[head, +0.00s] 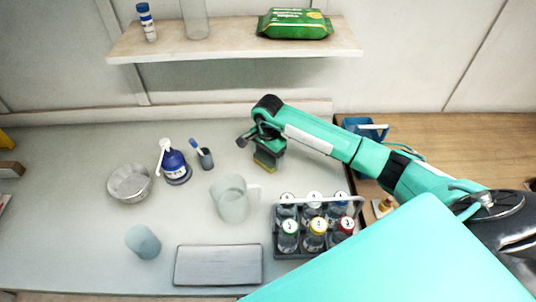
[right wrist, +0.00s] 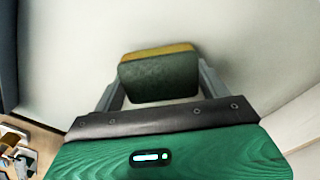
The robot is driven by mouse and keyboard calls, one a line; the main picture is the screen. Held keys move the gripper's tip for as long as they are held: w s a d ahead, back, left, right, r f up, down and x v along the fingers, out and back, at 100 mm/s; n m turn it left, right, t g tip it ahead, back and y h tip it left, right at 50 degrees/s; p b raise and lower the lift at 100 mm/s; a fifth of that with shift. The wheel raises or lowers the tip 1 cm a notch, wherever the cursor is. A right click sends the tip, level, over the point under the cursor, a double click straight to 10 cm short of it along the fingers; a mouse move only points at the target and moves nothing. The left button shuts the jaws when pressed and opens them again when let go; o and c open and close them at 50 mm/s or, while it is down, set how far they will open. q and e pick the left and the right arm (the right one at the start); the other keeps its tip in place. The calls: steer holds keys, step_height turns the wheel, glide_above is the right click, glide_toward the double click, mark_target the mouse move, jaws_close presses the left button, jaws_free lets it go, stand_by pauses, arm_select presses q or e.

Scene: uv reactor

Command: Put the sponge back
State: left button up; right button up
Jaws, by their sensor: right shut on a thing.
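The sponge (head: 265,162) is a small block, dark green on one side and yellow on the other. My right gripper (head: 268,146) is shut on it, at the back of the grey counter. In the right wrist view the sponge (right wrist: 158,78) sits between the two fingers of the right gripper (right wrist: 158,85), with pale surface beyond it. I cannot tell whether the sponge touches the counter. My left gripper is not in view.
A bottle rack (head: 278,245) stands front right, left of it a clear jug (head: 232,200). A shelf (head: 230,48) hangs above the counter.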

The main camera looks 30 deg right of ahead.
steer(key=shift+f, duration=0.35)
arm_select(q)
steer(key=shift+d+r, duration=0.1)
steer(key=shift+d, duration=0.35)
arm_select(e)
steer(key=shift+f, duration=0.1)
steer(key=o, duration=0.5)
steer(key=shift+f, duration=0.1)
steer(key=o, duration=0.5)
steer(key=shift+c, duration=0.2)
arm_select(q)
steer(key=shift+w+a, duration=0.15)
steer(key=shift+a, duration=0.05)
